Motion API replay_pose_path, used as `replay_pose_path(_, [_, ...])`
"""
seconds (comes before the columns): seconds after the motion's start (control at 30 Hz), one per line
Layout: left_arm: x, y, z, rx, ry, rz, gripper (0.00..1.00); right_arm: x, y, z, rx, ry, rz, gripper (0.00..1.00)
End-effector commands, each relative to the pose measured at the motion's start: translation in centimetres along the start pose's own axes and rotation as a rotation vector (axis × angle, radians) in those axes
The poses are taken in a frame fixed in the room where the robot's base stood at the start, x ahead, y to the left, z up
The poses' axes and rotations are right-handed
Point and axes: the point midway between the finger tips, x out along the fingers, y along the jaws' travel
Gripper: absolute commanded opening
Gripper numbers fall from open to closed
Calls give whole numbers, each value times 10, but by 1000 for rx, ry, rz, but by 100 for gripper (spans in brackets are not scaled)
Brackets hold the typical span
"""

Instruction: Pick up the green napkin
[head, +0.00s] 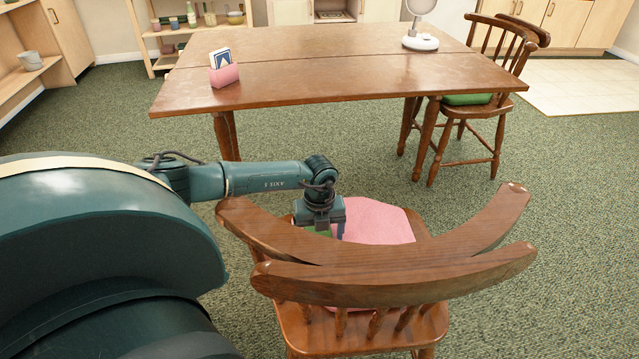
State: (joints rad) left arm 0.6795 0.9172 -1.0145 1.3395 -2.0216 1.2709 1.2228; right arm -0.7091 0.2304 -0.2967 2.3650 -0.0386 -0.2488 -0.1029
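My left gripper (321,227) points down over the seat of the near wooden chair (390,280), at the left edge of its pink cushion (375,220). A small patch of green (317,232) shows right below and between the gripper's parts. It may be the green napkin, but most of it is hidden by the gripper and the chair's back. The fingertips are largely hidden, so I cannot tell whether they are closed on it. My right gripper is not in view.
The near chair's curved back rails stand in front of the gripper. A wooden table (330,60) holds a pink holder with cards (224,72) and a white fan-like object (420,40). Another chair with a green cushion (467,99) stands at right. Carpet is free around.

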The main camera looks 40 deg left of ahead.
Motion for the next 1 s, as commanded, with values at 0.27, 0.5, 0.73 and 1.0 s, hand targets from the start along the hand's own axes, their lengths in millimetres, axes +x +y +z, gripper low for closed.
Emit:
replay_pose_path(0.27, [0, 0, 0, 0, 0, 0, 59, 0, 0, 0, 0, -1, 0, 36])
replay_pose_path(0.5, [0, 0, 0, 0, 0, -1, 41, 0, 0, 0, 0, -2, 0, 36])
replay_pose_path(0.73, [-4, 0, 0, 0, -1, -1, 41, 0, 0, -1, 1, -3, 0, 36])
replay_pose_path(1.0, [-50, -1, 1, 1, -3, -3, 41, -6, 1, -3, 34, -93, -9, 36])
